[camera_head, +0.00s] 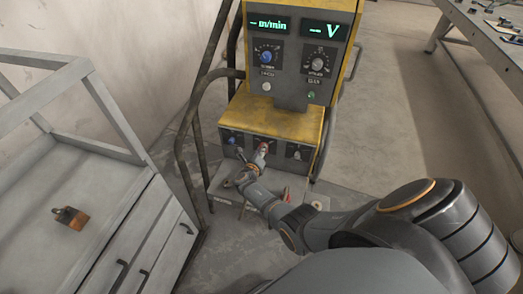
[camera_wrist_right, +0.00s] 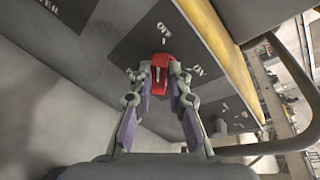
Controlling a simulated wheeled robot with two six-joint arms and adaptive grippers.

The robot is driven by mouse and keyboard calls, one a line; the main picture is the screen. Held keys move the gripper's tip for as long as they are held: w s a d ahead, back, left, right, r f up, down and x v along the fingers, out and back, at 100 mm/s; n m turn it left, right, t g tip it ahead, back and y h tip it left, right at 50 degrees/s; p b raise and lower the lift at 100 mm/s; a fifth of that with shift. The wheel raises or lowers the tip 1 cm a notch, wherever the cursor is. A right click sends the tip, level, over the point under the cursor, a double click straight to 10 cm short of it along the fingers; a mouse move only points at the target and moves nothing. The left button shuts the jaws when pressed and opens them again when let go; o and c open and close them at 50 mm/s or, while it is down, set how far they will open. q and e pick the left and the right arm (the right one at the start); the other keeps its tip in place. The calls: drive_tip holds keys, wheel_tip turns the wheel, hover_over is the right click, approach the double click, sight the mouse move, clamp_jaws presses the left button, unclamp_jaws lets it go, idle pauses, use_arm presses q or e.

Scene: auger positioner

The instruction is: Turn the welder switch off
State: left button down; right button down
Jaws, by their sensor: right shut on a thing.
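The yellow and grey welder (camera_head: 295,112) stands at the upper middle of the head view, with its displays lit. Its red switch (camera_wrist_right: 160,66) is on the dark lower panel, and also shows small in the head view (camera_head: 263,146). In the wrist view an OFF label is above the switch and an ON label to its right. A pale mark shows on the switch, but its exact setting is hard to tell. My right gripper (camera_wrist_right: 160,78) is shut on the red switch, one finger on each side. My left gripper is not in view.
A blue knob (camera_head: 233,140) and another knob (camera_head: 298,153) flank the switch. A bent metal tube frame (camera_head: 183,140) runs along the welder's left side. A grey cabinet (camera_head: 125,218) stands at left with an orange-brown item (camera_head: 71,217) on top. A workbench (camera_head: 480,35) is upper right.

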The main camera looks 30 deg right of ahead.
idle(0.5)
drive_tip(key=c, duration=1.3)
unclamp_jaws()
drive_tip(key=v, duration=0.7)
drive_tip(key=shift+a, duration=0.25)
drive_tip(key=shift+s, duration=0.15)
